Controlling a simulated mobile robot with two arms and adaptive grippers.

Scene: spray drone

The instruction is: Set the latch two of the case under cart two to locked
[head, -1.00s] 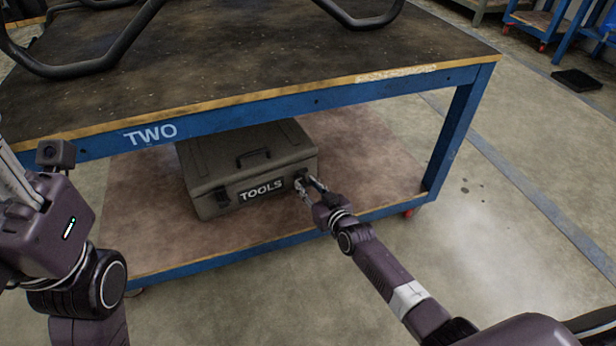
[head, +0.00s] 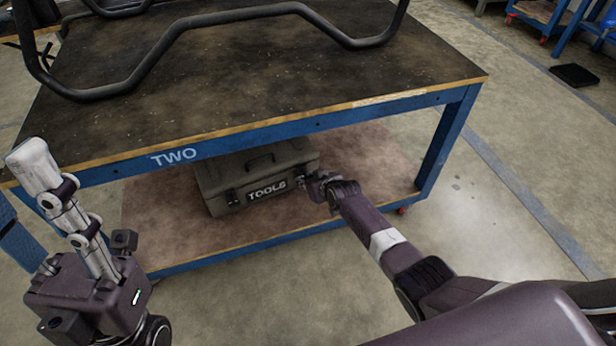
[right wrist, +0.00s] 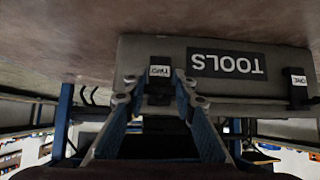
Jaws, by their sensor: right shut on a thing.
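The grey-green case (head: 222,178) marked TOOLS stands on the lower shelf of cart two (head: 215,147), whose blue rail reads TWO. Its latch two (right wrist: 159,72) shows in the right wrist view, which sees the case upside down. In the head view this latch is at the case's right front and mostly hidden. My right gripper (head: 318,185) is at that latch; in the right wrist view its fingers (right wrist: 160,88) are shut on it from both sides. My left gripper (head: 62,205) is raised at the left, away from the case; its fingers overlap in side view.
Latch one (right wrist: 297,88) is at the other end of the case front. The cart's tabletop (head: 250,80) hangs over the case and carries a black tube frame (head: 215,18). The blue right leg (head: 444,145) stands right of my right gripper.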

